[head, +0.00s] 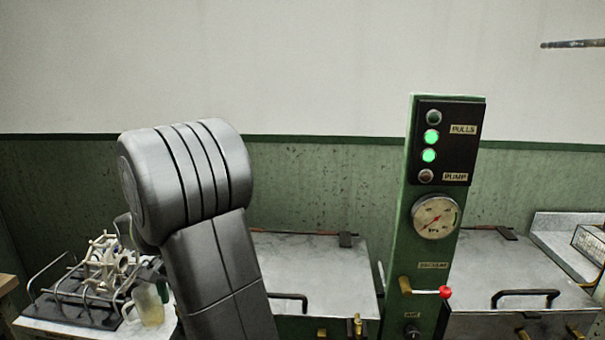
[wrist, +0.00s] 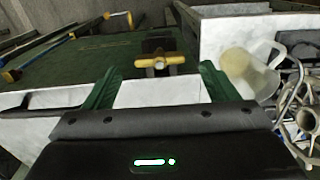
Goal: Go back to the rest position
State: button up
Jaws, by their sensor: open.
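My gripper (wrist: 158,80) shows in the wrist view with its two green fingers spread wide and nothing between them. Beyond the fingertips is a brass tap handle (wrist: 160,62) on a dark fitting; I cannot tell how far off it is. In the head view my grey arm rises at left of centre, and the gripper itself does not show there.
A green post (head: 400,250) carries two lit green lamps, a gauge (head: 436,217) and a red-knobbed lever (head: 445,292). Lidded basins (head: 315,270) stand either side. A pitcher (head: 150,306) and a rack of pale parts (head: 103,262) stand at left.

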notch_tip(320, 180, up, 11)
notch_tip(320, 180, down, 14)
jog(key=shift+r, duration=0.2)
jog(key=shift+f, duration=0.4)
jog(key=n, duration=0.5)
jog(key=n+b, duration=0.1)
jog(key=n, duration=0.3)
jog(key=n+b, duration=0.1)
jog(key=n, duration=0.5)
jog(key=shift+n, duration=0.3)
jog(key=shift+r+n+b, duration=0.1)
jog(key=shift+n+b, duration=0.2)
jog(key=shift+n, duration=0.9)
jog(key=shift+r, duration=0.1)
